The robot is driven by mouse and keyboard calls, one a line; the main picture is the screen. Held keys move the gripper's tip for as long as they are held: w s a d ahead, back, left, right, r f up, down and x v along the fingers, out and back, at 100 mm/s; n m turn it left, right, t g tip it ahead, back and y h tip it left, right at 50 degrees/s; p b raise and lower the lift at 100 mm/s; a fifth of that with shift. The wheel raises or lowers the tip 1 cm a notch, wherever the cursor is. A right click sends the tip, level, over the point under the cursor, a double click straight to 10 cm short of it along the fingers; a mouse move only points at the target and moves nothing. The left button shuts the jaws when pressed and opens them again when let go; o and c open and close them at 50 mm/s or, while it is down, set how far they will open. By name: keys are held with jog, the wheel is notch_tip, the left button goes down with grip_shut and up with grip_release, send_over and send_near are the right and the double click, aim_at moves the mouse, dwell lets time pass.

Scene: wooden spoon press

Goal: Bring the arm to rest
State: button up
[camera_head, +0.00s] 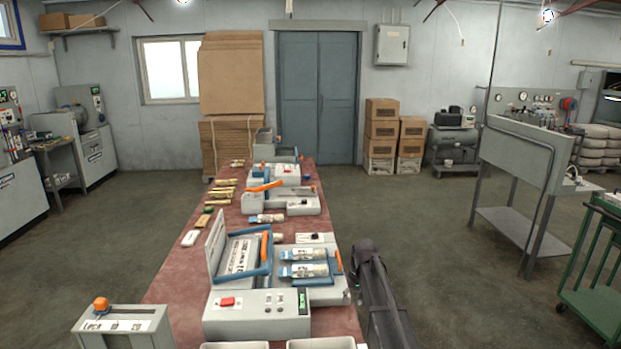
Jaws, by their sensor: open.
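My dark arm (382,300) rises from the bottom edge just right of the table (172,290), with its rounded upper end beside the near press. I make out no gripper fingers on it, so my gripper is not in view. The near press (257,315) is a grey machine with a red button and a blue-framed lid standing open. Two blue-and-white packs (304,270) lie on its right side. The arm stands apart from the packs in the picture. Whether it touches the table edge I cannot tell.
More machines with orange handles (265,186) stand farther along the table. A grey box with an orange knob (101,304) is at the lower left. A grey panel stand (520,155) and a green cart (598,285) are at right. Floor between (450,270) is clear.

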jog(key=shift+m+h, duration=0.3)
jog(key=shift+h, duration=0.5)
jog(key=s+d, duration=0.1)
jog(key=s, duration=0.8)
jog(key=s+d, duration=0.1)
jog(key=s, duration=0.8)
jog(key=s+d, duration=0.1)
jog(key=s, duration=0.8)
jog(key=shift+s+d+r+p, duration=0.25)
jog(key=shift+s+p, duration=0.05)
